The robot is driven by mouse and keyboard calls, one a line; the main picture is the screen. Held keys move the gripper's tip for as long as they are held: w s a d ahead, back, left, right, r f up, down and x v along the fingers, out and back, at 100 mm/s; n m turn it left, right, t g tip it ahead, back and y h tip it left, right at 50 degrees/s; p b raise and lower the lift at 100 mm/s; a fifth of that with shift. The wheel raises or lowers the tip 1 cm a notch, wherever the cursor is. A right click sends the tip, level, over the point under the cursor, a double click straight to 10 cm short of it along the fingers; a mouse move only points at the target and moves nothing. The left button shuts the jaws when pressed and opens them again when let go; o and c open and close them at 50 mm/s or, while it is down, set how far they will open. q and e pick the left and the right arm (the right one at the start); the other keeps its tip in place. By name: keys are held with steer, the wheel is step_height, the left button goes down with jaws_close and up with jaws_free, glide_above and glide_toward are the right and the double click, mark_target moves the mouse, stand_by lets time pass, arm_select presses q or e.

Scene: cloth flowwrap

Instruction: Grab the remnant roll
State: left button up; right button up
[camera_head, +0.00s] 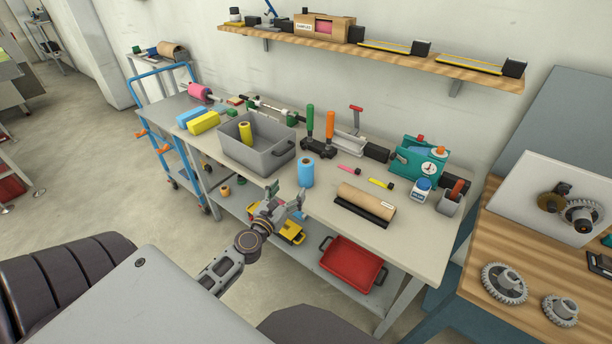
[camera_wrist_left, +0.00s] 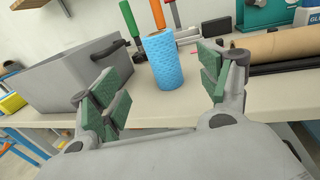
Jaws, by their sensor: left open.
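A short blue roll (camera_head: 307,172) stands upright near the front edge of the workbench (camera_head: 330,225). It also shows in the left wrist view (camera_wrist_left: 164,62), with a textured surface. My left gripper (camera_head: 286,194) is open and empty at the bench's front edge, just left of and nearer than the blue roll. In the left wrist view the roll stands between the spread green-padded fingers, farther off and apart from them. Other rolls are a yellow one (camera_head: 245,132) in the grey bin and a brown one (camera_head: 367,197). The frames do not label which is the remnant. My right gripper is out of view.
The grey bin (camera_head: 270,157) stands left of the blue roll. Green- and orange-handled tools (camera_head: 310,122) stand behind it. The brown roll lies on a black holder to the right. A teal machine (camera_head: 420,158) stands farther right. A red tray (camera_head: 352,263) sits on the lower shelf.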

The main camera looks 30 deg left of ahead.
mark_target(303, 172)
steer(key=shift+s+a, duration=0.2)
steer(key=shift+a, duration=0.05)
arm_select(q)
steer(key=shift+w+r, duration=0.1)
steer(key=shift+w, duration=0.05)
steer(key=shift+w+a+p, duration=0.15)
steer(key=shift+w+p, duration=0.15)
steer(key=shift+w, duration=0.95)
steer(key=shift+w+a+p, duration=0.2)
steer(key=shift+w+p, duration=0.05)
steer(key=shift+w, duration=1)
steer(key=shift+w+a+p, duration=0.15)
steer(key=shift+w+p, duration=0.15)
steer(key=shift+w, duration=1.3)
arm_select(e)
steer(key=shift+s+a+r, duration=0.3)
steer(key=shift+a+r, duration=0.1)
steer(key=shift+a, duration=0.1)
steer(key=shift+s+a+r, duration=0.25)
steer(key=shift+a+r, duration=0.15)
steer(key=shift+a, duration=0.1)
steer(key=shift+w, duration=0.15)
